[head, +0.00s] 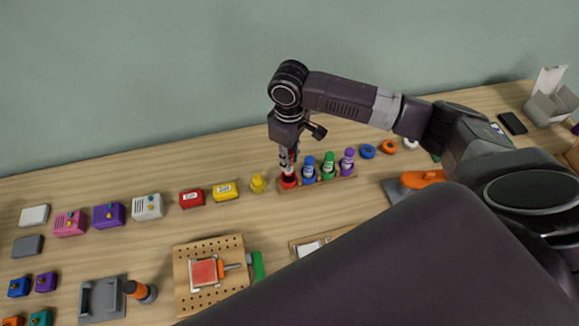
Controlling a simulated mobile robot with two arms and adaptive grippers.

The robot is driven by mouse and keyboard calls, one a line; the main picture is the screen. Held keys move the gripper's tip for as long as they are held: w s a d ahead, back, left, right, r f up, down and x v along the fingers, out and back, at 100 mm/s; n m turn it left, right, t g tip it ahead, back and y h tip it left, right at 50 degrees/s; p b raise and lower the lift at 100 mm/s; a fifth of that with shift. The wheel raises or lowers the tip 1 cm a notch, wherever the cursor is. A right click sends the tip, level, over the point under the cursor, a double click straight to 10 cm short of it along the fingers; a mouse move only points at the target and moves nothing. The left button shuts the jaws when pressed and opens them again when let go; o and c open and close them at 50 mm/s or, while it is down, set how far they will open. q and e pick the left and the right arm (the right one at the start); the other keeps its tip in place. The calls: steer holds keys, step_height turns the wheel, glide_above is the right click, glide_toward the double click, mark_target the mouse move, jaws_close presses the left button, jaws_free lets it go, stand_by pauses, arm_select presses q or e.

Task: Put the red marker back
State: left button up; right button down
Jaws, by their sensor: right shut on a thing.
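My right gripper (288,160) points down over the left end of a wooden marker rack (319,184) near the wall. It is shut on the red marker (289,181), whose red lower part shows right below the fingers at the rack's leftmost place. The fingers hide the marker's upper part, and I cannot tell whether its bottom is fully seated. A blue marker (308,170), a green marker (328,166) and a purple marker (347,162) stand upright in the rack to the right. My left gripper is not in view.
A yellow knobbed piece (258,183), a yellow box (225,192) and a red box (191,198) stand left of the rack. A pegboard (226,292) lies in front. Coloured rings, including a blue ring (367,151), lie to the right. My own arm covers the lower right.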

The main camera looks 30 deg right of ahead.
steer(key=shift+f, duration=0.7)
step_height(320, 180, down, 3)
steer(key=shift+r, duration=0.2)
steer(key=shift+f+p, duration=0.3)
steer(key=shift+f, duration=0.3)
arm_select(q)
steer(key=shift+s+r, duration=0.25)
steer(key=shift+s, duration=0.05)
arm_select(e)
steer(key=shift+a+f, duration=0.1)
steer(key=c, duration=1.7)
jaws_free()
steer(key=shift+c, duration=0.2)
